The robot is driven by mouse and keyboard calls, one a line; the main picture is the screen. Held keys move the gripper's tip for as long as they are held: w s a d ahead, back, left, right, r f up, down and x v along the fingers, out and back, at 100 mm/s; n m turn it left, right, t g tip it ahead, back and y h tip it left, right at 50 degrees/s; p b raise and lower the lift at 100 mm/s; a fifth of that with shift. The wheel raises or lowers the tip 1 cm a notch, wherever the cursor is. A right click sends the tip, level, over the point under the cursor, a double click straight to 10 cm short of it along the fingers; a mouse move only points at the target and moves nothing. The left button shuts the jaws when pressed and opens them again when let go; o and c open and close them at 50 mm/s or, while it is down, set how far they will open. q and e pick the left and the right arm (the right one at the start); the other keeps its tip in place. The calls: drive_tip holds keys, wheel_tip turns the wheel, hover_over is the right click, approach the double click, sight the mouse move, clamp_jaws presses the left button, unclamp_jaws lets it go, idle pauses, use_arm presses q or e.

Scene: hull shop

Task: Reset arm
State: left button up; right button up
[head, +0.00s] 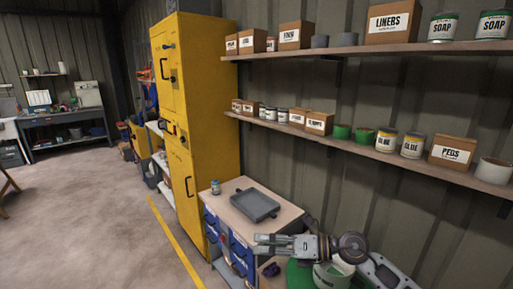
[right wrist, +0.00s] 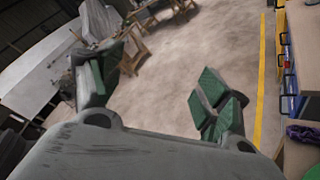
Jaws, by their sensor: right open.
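My right gripper (head: 268,245) shows in the head view at the lower middle, in front of the wooden-topped cabinet's near edge, with its fingers pointing left. In the right wrist view my right gripper (right wrist: 155,95) is open, its green-padded fingers well apart. Nothing is between the fingers; floor shows through the gap. My right arm comes in from the lower right corner. My left gripper and left arm are not in view.
The drawer cabinet (head: 284,217) bears a grey tray (head: 245,203) and a small jar (head: 215,188). Green-and-white containers (head: 333,273) sit close under my right arm. A yellow locker (head: 200,100) and wall shelves (head: 350,51) stand behind. Open floor (head: 85,225) lies left.

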wheel_tip(320, 180, up, 6)
drive_tip(key=w+r+m+t+y, duration=0.1)
drive_tip(key=m+t+y, duration=0.2)
drive_tip(key=m+t, duration=0.3)
drive_tip(key=w+d+f+m+t+h, duration=0.2)
drive_tip(key=w+d+m+t+h, duration=0.2)
drive_tip(key=d+m+t+h, duration=1.1)
drive_tip(key=s+d+f+m+g+h, duration=0.2)
drive_tip(key=s+f+m+g, duration=0.1)
drive_tip(key=f+m+g, duration=0.3)
drive_tip(key=s+d+f+m+g+h, duration=0.25)
drive_tip(key=f+m+g, duration=0.25)
drive_tip(key=f+m, duration=0.35)
drive_tip(key=s+f+m+g+y, duration=0.1)
drive_tip(key=s+f+m+g, duration=0.1)
drive_tip(key=s+f+g, duration=0.6)
drive_tip(key=s+f+m+g, duration=0.2)
drive_tip(key=s+f, duration=0.4)
drive_tip(key=s, duration=0.6)
drive_tip(key=s+f+g, duration=0.2)
drive_tip(key=s+f, duration=0.1)
drive_tip(key=f, duration=3.1)
drive_tip(key=s+d+f, duration=0.2)
drive_tip(key=s+f, duration=0.7)
drive_tip(key=s, duration=0.2)
drive_tip(key=s+d+f, duration=0.2)
drive_tip(key=s+f, duration=0.7)
drive_tip(key=s, duration=0.2)
drive_tip(key=shift+d+f+g, duration=0.15)
drive_tip(key=shift+f+g, duration=0.25)
